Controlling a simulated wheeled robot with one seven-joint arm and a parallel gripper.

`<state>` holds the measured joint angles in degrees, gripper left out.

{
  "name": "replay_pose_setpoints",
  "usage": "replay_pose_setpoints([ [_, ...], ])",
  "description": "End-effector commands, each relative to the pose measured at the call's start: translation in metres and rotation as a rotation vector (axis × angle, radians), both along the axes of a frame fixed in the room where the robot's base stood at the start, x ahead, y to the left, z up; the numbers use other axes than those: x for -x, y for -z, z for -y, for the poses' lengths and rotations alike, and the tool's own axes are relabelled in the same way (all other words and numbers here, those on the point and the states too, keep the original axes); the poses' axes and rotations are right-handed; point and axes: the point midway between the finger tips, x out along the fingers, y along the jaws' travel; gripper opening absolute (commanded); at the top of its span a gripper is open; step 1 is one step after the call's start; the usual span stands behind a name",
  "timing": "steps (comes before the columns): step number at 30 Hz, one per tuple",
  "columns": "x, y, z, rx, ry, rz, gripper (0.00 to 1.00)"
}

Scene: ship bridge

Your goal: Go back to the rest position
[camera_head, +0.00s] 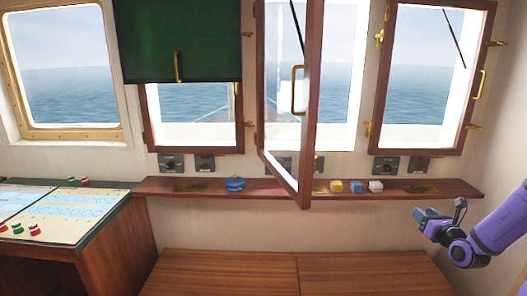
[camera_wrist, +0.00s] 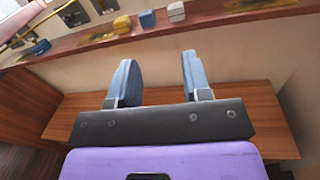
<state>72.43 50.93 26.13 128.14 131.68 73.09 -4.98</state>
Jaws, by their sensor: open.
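My gripper (camera_head: 427,218) is at the right of the head view, at the end of my purple arm, in front of the wall and a little below the right part of the shelf. In the wrist view my gripper (camera_wrist: 158,82) shows two blue-grey fingers spread apart with nothing between them. Beyond the fingers are the bare wall and the wooden bench.
A narrow wooden shelf (camera_head: 280,200) holds a round blue object (camera_head: 235,184), a yellow block (camera_head: 336,186), a blue block (camera_head: 357,186) and a white block (camera_head: 376,186). A wood-framed window (camera_head: 305,110) stands swung open above it. A wooden bench (camera_head: 240,275) lies below; a chart table (camera_head: 60,215) is left.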

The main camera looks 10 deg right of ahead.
Motion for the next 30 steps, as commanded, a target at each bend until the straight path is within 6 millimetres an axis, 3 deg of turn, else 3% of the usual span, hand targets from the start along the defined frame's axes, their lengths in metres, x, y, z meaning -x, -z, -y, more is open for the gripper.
replay_pose_setpoints([
  [11, -0.024, -0.054, -0.074, 0.191, -0.293, -0.004, 0.44],
  [17, -0.028, -0.1, -0.152, 0.395, -0.581, -0.011, 0.44],
  [23, -0.011, -0.138, -0.231, 0.632, -0.878, -0.022, 0.44],
  [30, 0.03, -0.172, -0.308, 0.941, -1.196, -0.037, 0.44],
])
